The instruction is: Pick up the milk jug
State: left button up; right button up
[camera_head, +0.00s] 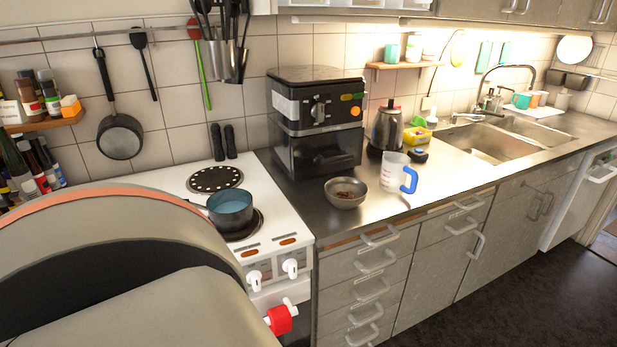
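The milk jug (393,172) appears to be the clear, pale measuring jug with a blue handle. It stands upright on the steel counter, its handle (409,180) facing right. The jug is to the right of a metal bowl (345,193) and in front of the kettle (386,129). Nothing is holding it. Neither of my grippers shows. A large grey and black part of my own arm fills the lower left and hides part of the cooker.
A blue pot (230,209) sits on the white cooker (165,180). A black coffee machine (317,122) stands behind the bowl. A dark-lidded item (419,156) and a yellow box (417,136) are close behind the jug. Counter right of the jug, before the sink (490,143), is clear.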

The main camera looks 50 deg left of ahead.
aim_at(395, 167)
jog(key=u, duration=1.5)
